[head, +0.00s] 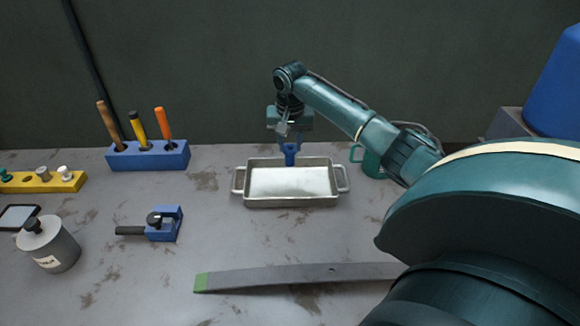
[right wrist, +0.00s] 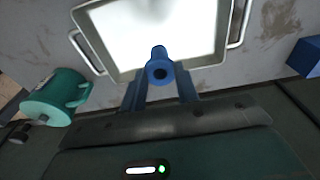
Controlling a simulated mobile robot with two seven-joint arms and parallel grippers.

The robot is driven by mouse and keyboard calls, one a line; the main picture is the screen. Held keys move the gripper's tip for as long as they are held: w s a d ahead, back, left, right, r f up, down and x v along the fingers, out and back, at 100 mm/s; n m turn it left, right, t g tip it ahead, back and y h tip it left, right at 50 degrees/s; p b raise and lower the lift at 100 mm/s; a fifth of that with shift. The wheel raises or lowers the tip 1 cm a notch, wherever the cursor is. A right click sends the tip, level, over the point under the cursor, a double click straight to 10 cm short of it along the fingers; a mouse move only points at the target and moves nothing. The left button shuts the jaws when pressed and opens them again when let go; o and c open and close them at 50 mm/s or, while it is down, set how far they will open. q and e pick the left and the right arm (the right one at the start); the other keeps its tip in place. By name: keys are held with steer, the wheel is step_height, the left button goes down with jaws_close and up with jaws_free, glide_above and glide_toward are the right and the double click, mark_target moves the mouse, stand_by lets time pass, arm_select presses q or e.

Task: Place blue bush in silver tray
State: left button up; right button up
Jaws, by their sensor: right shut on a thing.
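The blue bush (head: 290,155) is a small blue cylinder with a dark bore, seen end-on in the right wrist view (right wrist: 159,66). My right gripper (head: 289,143) is shut on it, and it also shows in the right wrist view (right wrist: 160,92). The gripper points down and holds the bush over the back part of the silver tray (head: 242,190). The tray is rectangular with two side handles and a bare bottom; its rim also shows in the right wrist view (right wrist: 87,38). I cannot tell whether the bush touches the tray. My left gripper is not in view.
A teal mug (head: 371,163) stands just right of the tray. A blue tool block (head: 150,158) and a yellow block (head: 45,184) stand at left. A blue clamp-like fixture (head: 166,222), a grey canister (head: 50,248) and a long flat grey bar (head: 300,277) lie nearer.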

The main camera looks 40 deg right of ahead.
mark_target(290, 151)
step_height(290, 151, down, 8)
steer(key=shift+f, duration=0.1)
stand_by(0.4)
steer(key=o, duration=1)
steer(key=r, duration=0.8)
steer(key=s+a+r, duration=0.1)
steer(key=r, duration=0.3)
steer(key=shift+s, duration=0.1)
